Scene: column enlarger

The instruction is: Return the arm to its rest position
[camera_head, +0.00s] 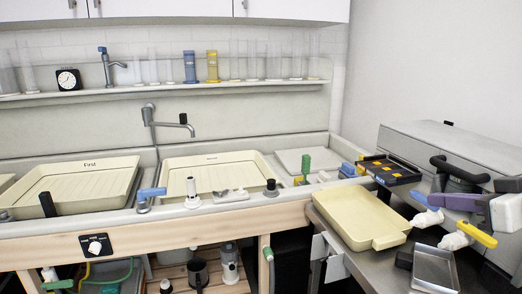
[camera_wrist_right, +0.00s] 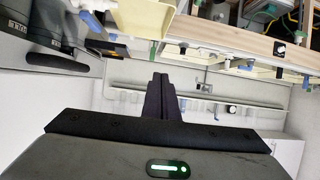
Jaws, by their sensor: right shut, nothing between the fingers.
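My right gripper (camera_head: 440,201) is at the right of the head view, its arm coming in from the right edge. Its dark fingers point left, above the steel counter and in front of the grey machine (camera_head: 460,148). In the right wrist view the fingers (camera_wrist_right: 160,82) are together with nothing between them, apart from the surfaces beyond. My left arm and gripper are out of view.
A cream tray (camera_head: 352,212) and a steel pan (camera_head: 436,266) lie on the counter. A black box (camera_head: 390,171) is behind. Sink trays (camera_head: 210,166) fill the left.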

